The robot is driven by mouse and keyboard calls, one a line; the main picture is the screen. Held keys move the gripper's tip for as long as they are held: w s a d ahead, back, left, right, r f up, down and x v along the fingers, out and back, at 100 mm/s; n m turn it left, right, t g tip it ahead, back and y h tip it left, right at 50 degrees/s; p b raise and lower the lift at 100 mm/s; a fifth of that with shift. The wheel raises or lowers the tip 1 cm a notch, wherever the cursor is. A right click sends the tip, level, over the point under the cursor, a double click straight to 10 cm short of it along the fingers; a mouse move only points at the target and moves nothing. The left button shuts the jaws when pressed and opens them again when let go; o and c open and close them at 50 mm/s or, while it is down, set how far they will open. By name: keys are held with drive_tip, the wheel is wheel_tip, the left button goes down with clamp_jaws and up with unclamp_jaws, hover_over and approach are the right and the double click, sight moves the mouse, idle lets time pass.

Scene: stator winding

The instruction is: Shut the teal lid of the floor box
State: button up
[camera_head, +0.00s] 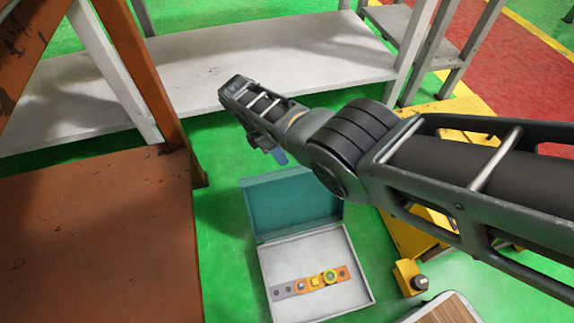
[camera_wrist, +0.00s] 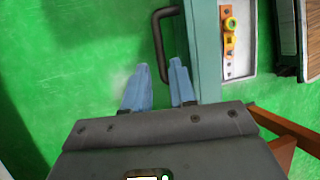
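The floor box (camera_head: 290,258) stands on the green floor with its teal lid (camera_head: 290,203) open, raised at the back edge. In the wrist view the lid (camera_wrist: 207,55) shows nearly edge-on, with a dark bar handle (camera_wrist: 155,32) on its outer side. My gripper (camera_wrist: 159,66) has two blue fingers apart, and the lower part of the handle appears between their tips. I cannot tell whether they touch it. In the head view my gripper (camera_head: 277,154) is behind and above the lid; its fingers are mostly hidden by my arm.
An orange and grey strip with a yellow-green ring (camera_head: 328,277) lies in the box. A white low shelf (camera_head: 270,60) is behind, an orange bench (camera_head: 95,235) at left. A yellow structure (camera_head: 410,235) and small yellow block (camera_head: 408,275) stand close at right.

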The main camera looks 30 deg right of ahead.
drive_tip(key=b+x, duration=0.1)
drive_tip(key=x, duration=0.4)
drive_tip(key=shift+s+f+b, duration=0.1)
drive_tip(key=shift+f+b, duration=0.05)
drive_tip(key=shift+b, duration=0.2)
drive_tip(key=shift+c, duration=0.3)
clamp_jaws()
